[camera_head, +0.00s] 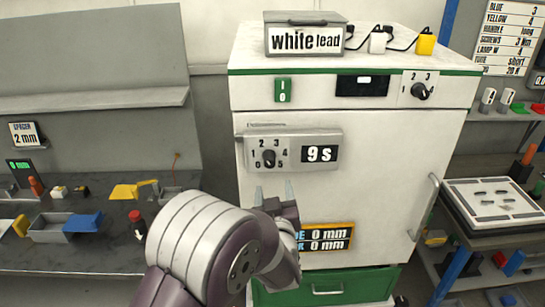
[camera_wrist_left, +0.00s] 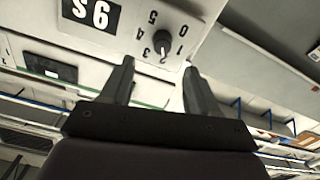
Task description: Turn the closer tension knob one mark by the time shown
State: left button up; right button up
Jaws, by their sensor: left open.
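The closer tension knob (camera_head: 268,158) is a small black dial on a grey box (camera_head: 325,137) on the white cabinet front. Marks 0 to 5 ring it, and a display (camera_head: 319,153) beside it reads 9 s. In the left wrist view the knob (camera_wrist_left: 161,42) appears upside down, and its white pointer line seems to point near the 2. My left gripper (camera_head: 274,188) is open and empty just below the knob. In the left wrist view its fingertips (camera_wrist_left: 159,66) stand apart on either side of the knob's line, not touching it. My right gripper is not in view.
A second black knob (camera_head: 419,91) marked 1 to 3 and a green switch (camera_head: 283,90) sit higher on the cabinet. A yellow-framed display (camera_head: 327,237) is below, partly hidden by my gripper. The cabinet handle (camera_head: 427,214) sticks out at right. A cluttered bench (camera_head: 85,255) stands left.

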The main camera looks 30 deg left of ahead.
aim_at(270, 166)
pick_arm(q)
jog(key=p+x, duration=0.4)
jog(key=x, duration=0.7)
jog(key=shift+w+d, duration=0.1)
jog(key=shift+a, duration=0.2)
jog(key=shift+s+a+r, duration=0.2)
jog(key=shift+s, duration=0.4)
jog(key=shift+w+d+f, duration=0.1)
jog(key=shift+w, duration=0.2)
jog(key=shift+c, duration=0.5)
jog(key=shift+w, duration=0.2)
jog(key=c, duration=0.9)
jog(key=shift+s+f, duration=0.1)
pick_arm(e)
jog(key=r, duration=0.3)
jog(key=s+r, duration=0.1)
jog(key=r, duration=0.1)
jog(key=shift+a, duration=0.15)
